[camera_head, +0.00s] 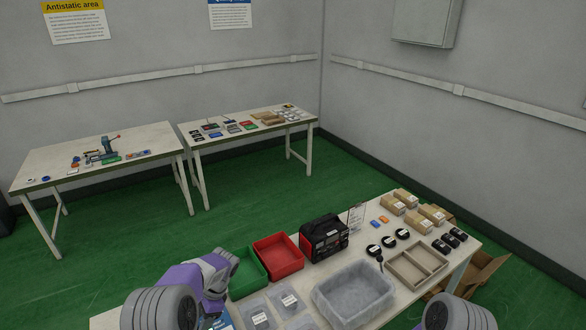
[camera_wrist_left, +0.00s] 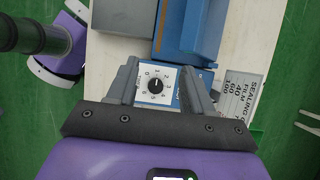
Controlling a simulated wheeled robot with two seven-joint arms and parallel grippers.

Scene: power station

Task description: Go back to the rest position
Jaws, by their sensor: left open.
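My left arm comes in at the lower left of the head view, with its purple wrist (camera_head: 205,275) over the near table's left end; its fingertips cannot be made out there. In the left wrist view my left gripper (camera_wrist_left: 163,84) is open, its two dark fingers apart. A blue device with a white dial plate (camera_wrist_left: 155,82) shows between the fingers. I cannot tell whether the fingers touch it. A grey part of my right arm (camera_head: 455,313) shows at the bottom right of the head view; the right gripper is out of view.
The near table holds a green bin (camera_head: 247,265), a red bin (camera_head: 279,256), a black-and-red device (camera_head: 324,238), a clear tub (camera_head: 352,295), and boxes. A sealing label (camera_wrist_left: 243,92) lies beside the blue device.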

